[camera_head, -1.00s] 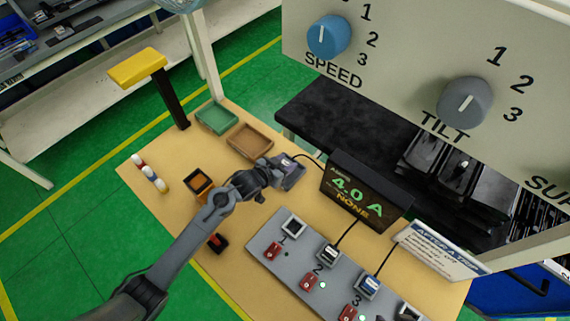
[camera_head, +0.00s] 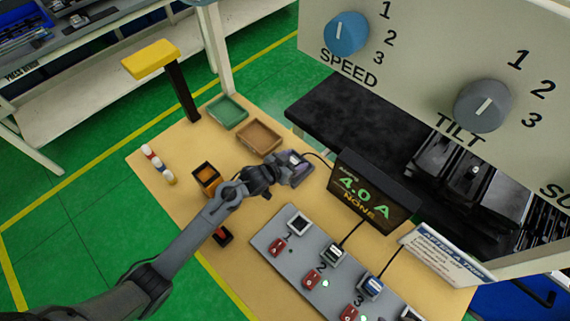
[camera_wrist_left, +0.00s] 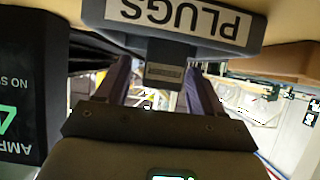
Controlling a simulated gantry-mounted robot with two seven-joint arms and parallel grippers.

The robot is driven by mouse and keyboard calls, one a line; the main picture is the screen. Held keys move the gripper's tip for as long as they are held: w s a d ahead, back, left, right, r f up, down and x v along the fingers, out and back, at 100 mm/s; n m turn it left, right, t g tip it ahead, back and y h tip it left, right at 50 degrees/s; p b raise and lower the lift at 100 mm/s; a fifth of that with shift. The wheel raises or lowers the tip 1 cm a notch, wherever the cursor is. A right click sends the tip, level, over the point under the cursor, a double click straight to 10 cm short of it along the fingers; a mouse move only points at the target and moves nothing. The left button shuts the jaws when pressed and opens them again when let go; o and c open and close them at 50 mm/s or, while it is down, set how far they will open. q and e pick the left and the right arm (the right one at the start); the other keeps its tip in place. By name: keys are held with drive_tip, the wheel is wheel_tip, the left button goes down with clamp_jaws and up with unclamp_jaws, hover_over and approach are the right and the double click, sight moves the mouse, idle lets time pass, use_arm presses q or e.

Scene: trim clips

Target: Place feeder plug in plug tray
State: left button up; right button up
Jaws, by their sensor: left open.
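The plug tray (camera_head: 305,178) is a small grey tray at the back of the bench; its PLUGS label (camera_wrist_left: 180,18) shows upside down in the left wrist view. A dark plug (camera_wrist_left: 165,52) with a pale ribbed end shows at the tray's edge, between the fingers in that view. A black cable runs from the tray area to the display. My left gripper (camera_head: 281,168) is at the tray's left side, its fingers open on either side of the plug with gaps visible. In the wrist view the open fingers (camera_wrist_left: 160,85) point at the tray. My right gripper is not in view.
The display (camera_head: 362,190) reads 4.0 A, NONE. A grey socket panel (camera_head: 270,242) with red switches and cabled plugs lies in front. Brown (camera_head: 259,138) and green (camera_head: 227,111) trays stand behind, an orange-and-black box (camera_head: 207,178) to the left. Large dials overhang the right.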

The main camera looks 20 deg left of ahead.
use_arm(q)
drive_tip(key=p+v, duration=0.1)
drive_tip(key=v, duration=1.1)
